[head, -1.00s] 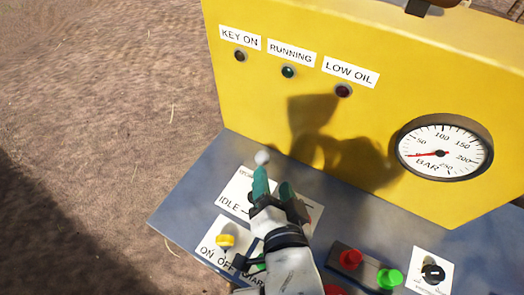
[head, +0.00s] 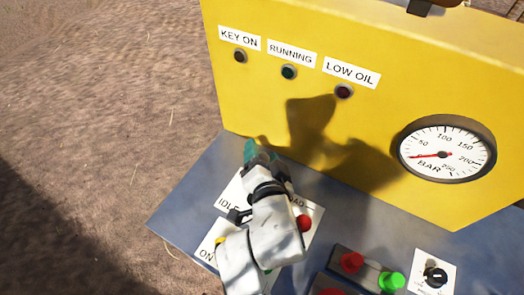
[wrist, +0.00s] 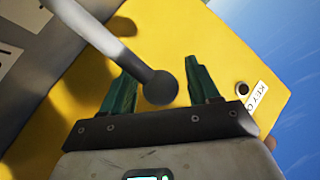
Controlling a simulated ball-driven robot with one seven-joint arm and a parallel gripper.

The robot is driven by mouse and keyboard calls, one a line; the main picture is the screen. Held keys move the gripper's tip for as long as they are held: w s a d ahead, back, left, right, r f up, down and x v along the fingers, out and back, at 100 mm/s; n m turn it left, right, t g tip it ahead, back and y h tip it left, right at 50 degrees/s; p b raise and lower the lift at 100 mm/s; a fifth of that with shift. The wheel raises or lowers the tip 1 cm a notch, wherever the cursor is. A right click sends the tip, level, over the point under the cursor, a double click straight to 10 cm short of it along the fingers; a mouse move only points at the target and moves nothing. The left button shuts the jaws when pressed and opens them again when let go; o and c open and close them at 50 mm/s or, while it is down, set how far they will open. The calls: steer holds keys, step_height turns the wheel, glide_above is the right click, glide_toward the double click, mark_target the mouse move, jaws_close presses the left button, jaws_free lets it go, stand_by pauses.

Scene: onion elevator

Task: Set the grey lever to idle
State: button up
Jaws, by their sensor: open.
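The grey lever (wrist: 130,52) runs from the top left of the wrist view to a round dark knob (wrist: 160,88). The knob shows between the two green fingers of my gripper (wrist: 162,75), which are open and apart from it in the picture. How deep the knob sits between them I cannot tell. In the head view my gripper (head: 262,158) is over the back of the lever plate and hides the lever. The white plate (head: 222,196) has an IDLE label (head: 228,205) on its left; a partly hidden label ending in "AD" (head: 297,202) is on its right.
The yellow panel (head: 300,120) with lamps and a pressure gauge (head: 446,150) rises just behind my gripper. A red knob (head: 304,223), red button (head: 352,262) and green button (head: 391,281) stand to the right. A yellow key switch (head: 220,240) is in front, partly hidden.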

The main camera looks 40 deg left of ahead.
steer(key=shift+w+a+f, duration=0.1)
steer(key=shift+w+a, duration=0.15)
steer(key=shift+a, duration=0.1)
jaws_close()
stand_by(0.4)
